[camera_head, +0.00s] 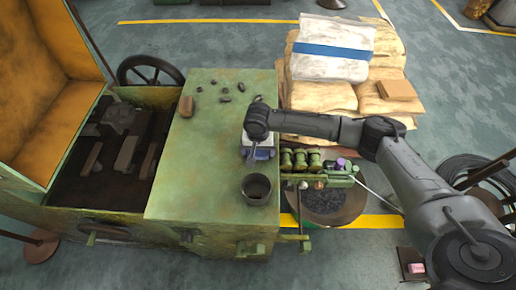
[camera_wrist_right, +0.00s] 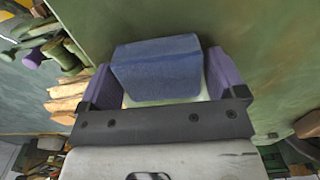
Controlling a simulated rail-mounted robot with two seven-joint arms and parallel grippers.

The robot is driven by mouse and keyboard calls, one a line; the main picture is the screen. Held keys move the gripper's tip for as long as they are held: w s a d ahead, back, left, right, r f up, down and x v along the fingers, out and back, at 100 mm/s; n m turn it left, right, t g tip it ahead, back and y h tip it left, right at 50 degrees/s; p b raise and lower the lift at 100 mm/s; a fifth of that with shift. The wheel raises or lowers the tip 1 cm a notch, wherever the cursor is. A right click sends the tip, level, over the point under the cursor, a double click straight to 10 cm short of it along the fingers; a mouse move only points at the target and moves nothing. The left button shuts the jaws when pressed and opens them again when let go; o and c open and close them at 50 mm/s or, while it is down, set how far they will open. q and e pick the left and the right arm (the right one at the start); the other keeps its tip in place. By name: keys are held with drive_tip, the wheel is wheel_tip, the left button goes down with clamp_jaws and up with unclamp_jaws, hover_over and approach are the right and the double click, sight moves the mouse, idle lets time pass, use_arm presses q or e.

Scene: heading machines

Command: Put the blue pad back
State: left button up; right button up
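The blue pad (camera_wrist_right: 158,68) is a soft-edged blue block in the right wrist view, between the two purple fingers of my right gripper (camera_wrist_right: 163,82). The fingers stand wide apart, one on each side of the pad, with little room between; no firm grip shows. A pale surface lies just below the pad. In the head view my right gripper (camera_head: 260,150) is low over the green machine top (camera_head: 205,130), near its right edge. The pad there is mostly hidden by the wrist, with a bit of blue and white showing. My left gripper is out of view.
A dark cup (camera_head: 257,189) stands near the front of the machine top. Small dark lumps and a brown block (camera_head: 186,106) lie toward the back. Green cylinders (camera_head: 301,160) sit on a side rack right of the machine. Stacked sacks (camera_head: 320,95) stand behind. The top's left middle is clear.

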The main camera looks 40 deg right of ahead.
drive_tip(key=shift+o, duration=0.8)
drive_tip(key=shift+r, duration=0.25)
wheel_tip(320, 180, up, 12)
drive_tip(key=shift+p, duration=0.3)
drive_tip(key=shift+f, duration=0.1)
idle(0.6)
idle(0.3)
